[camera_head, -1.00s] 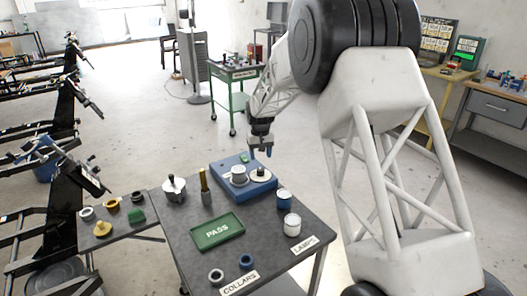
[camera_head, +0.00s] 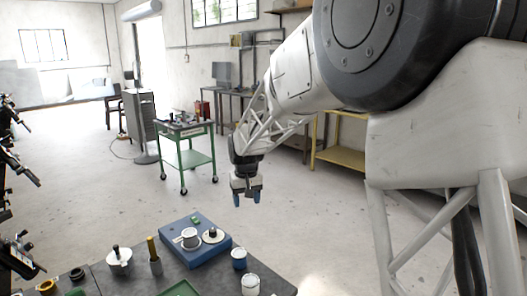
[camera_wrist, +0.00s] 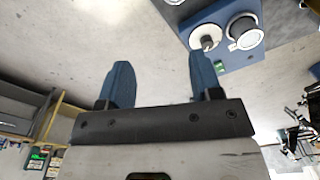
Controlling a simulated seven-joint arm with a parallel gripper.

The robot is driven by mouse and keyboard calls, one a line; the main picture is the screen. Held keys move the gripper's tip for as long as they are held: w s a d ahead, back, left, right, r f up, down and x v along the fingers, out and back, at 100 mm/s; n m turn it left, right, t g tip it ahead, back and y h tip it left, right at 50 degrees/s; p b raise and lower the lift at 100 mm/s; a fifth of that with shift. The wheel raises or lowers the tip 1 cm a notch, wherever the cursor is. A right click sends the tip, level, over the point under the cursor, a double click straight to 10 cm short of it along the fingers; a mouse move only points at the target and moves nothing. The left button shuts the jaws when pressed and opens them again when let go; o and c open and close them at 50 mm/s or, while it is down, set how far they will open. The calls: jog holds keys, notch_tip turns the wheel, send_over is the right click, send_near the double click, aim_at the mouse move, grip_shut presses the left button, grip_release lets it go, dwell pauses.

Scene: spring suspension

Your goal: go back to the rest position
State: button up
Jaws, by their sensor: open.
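My gripper (camera_head: 247,199) hangs in the air beyond and above the workbench, fingers pointing down. It is open and empty. In the wrist view the two blue fingers (camera_wrist: 163,82) stand well apart with only bare floor between them. Below it, the blue fixture (camera_head: 202,243) sits at the bench's far edge. The fixture carries a silver cup (camera_head: 190,238) and a white disc with a dark knob (camera_head: 213,235).
On the grey bench (camera_head: 222,282) stand a black-knobbed silver pot (camera_head: 119,261), a cup holding a brass rod (camera_head: 155,258), a blue-topped jar (camera_head: 239,259) and a white jar (camera_head: 250,285). A green tray (camera_head: 180,290) is cut off below. A green cart (camera_head: 187,155) stands behind. The floor around my gripper is clear.

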jog(key=s+d+r+m+t, duration=0.1)
jog(key=s+d+r, duration=0.3)
jog(key=s+d, duration=0.55)
jog(key=s+d+r+m, duration=0.1)
jog(key=s+d+r, duration=0.45)
jog(key=s, duration=0.65)
jog(key=s+d+f, duration=0.1)
jog(key=s+d, duration=0.2)
jog(key=s, duration=0.4)
jog(key=s+d+f+m, duration=0.1)
jog(key=s+d+f, duration=0.1)
jog(key=s, duration=0.6)
jog(key=s+d+f+m+t, duration=0.1)
jog(key=s+d, duration=0.3)
jog(key=s, duration=0.4)
jog(key=shift+s+f, duration=0.2)
jog(key=shift+f, duration=0.05)
